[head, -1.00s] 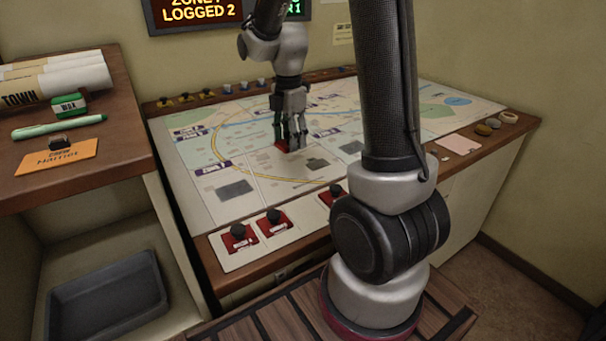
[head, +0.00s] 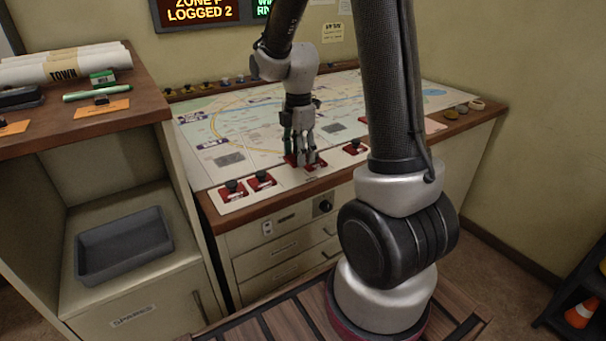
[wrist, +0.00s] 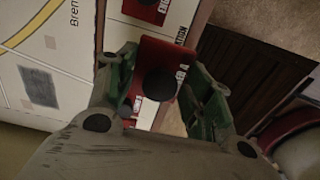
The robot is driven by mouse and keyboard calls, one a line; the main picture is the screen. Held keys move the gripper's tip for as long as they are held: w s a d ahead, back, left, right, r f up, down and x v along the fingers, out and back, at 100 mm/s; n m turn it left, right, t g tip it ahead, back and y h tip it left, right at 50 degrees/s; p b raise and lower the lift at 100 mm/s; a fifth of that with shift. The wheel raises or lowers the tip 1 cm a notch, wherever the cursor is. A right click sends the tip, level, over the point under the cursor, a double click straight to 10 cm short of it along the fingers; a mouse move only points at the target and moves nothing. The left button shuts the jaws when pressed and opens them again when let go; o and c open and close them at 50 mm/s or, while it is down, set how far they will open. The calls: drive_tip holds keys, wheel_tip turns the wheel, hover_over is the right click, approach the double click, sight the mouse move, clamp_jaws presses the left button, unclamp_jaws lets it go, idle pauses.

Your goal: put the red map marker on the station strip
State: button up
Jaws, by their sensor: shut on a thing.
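The red map marker (wrist: 158,83), a red block with a round black knob, is between the green-padded fingers of my gripper (wrist: 160,95) in the wrist view. In the head view my gripper (head: 301,156) is shut on it, pointing down at the front edge of the map, and red shows at its fingertips. The pale station strip (head: 239,206) runs along the map's front edge, below the gripper. I cannot tell whether the held marker touches the strip.
Other red markers with black knobs stand on the strip, left (head: 262,180) and right (head: 357,147) of my gripper. The map (head: 228,130) lies behind. A shelf with a grey tray (head: 125,245) is at left. My arm hides part of the desk's right side.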

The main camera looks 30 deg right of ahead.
sight(299, 178)
drive_tip(key=shift+f, duration=2.95)
drive_tip(key=shift+f, duration=0.2)
drive_tip(key=o, duration=1)
drive_tip(key=shift+o, duration=0.2)
